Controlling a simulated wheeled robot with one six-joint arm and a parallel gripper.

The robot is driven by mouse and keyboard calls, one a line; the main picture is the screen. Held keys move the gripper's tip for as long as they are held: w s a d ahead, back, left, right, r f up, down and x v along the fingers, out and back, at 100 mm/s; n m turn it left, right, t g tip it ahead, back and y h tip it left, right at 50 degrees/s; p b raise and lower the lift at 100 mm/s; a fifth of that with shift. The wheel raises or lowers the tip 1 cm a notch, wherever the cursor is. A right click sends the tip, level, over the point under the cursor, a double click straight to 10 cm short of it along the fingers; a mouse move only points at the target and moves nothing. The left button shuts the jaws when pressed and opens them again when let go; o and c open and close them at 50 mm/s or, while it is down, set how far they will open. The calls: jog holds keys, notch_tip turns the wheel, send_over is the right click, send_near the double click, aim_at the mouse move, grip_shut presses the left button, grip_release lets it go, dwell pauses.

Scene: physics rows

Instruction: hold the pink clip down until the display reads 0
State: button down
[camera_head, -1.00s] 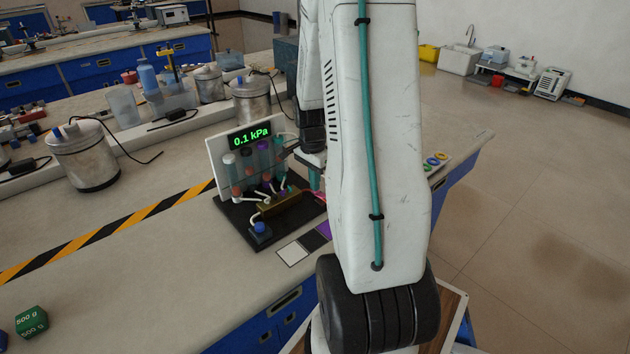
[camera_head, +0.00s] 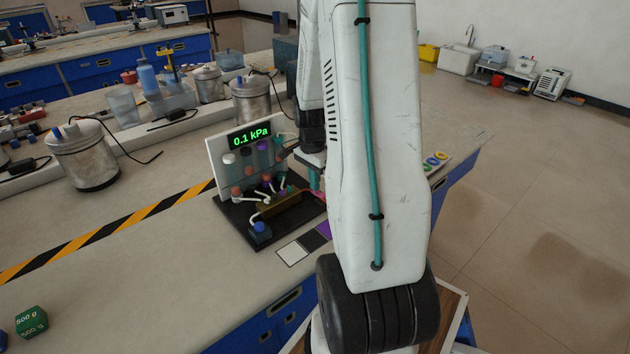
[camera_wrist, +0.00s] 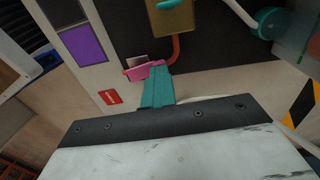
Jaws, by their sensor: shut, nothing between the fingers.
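The display (camera_head: 250,137) on the white upright panel reads 0.1 kPa in green. The pink clip (camera_wrist: 140,72) shows in the wrist view beside a red tube that bends down from a brass block (camera_wrist: 172,17). My gripper (camera_wrist: 157,66) is shut and empty, its teal fingertips overlapping the right part of the pink clip. I cannot tell whether they press on it. In the head view my gripper (camera_head: 315,180) is at the right end of the black base (camera_head: 238,216), partly hidden by my arm.
A blue knob (camera_head: 260,229) stands at the front of the base. White, black and purple squares (camera_head: 292,254) lie before it. Metal canisters (camera_head: 84,160) and beakers stand behind and left. A striped tape (camera_head: 110,231) crosses the bench, and the bench front left is mostly clear.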

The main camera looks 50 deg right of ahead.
aim_at(318, 194)
jog(key=shift+s+a, duration=0.15)
jog(key=shift+s, duration=0.05)
dwell(0.4)
jog(key=shift+s+a+r, duration=0.1)
jog(key=shift+s+r, duration=0.1)
jog(key=shift+s, duration=0.45)
jog(key=shift+r, duration=0.15)
jog(key=shift+w+r, duration=0.1)
jog(key=shift+r, duration=0.2)
notch_tip(318, 194, up, 13)
jog(key=shift+r, duration=0.15)
dwell(0.4)
